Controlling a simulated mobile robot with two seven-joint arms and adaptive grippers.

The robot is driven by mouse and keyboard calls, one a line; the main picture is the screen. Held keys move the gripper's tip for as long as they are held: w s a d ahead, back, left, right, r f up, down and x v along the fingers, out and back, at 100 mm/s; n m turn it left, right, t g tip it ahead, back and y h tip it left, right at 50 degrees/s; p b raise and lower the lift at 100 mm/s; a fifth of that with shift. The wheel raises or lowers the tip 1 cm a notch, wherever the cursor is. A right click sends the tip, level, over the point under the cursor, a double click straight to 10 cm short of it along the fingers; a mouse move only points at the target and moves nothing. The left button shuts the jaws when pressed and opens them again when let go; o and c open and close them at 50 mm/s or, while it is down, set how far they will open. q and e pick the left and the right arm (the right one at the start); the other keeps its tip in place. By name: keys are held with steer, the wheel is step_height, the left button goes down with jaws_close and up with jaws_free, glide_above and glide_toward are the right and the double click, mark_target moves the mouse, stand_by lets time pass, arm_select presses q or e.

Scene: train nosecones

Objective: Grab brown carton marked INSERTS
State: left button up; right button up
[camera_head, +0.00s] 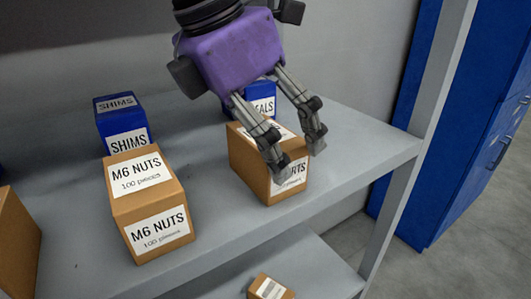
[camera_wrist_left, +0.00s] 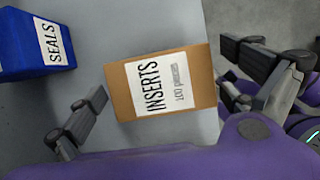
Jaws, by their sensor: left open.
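The brown carton marked INSERTS (camera_head: 247,158) stands on the grey shelf in the head view, close to the shelf's right end. Its label is partly hidden behind my gripper there. In the left wrist view the INSERTS carton (camera_wrist_left: 205,75) shows its white label clearly and lies between the two fingers. My left gripper (camera_head: 295,160) is purple and open, and its fingers are over the carton. In the wrist view the left gripper (camera_wrist_left: 175,82) has one finger on each side of the carton, with gaps. My right gripper does not show.
A brown M6 NUTS carton (camera_head: 152,203) stands left of the INSERTS carton. A blue SHIMS box (camera_head: 121,120) and a blue SEALS box (camera_head: 263,97) stand behind. A shelf post (camera_head: 395,205) is at right. Another carton (camera_head: 268,288) is on the lower shelf.

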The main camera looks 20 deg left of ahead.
arm_select(q)
steer(key=c, duration=1.3)
steer(key=shift+o, duration=0.2)
steer(key=shift+r, duration=0.1)
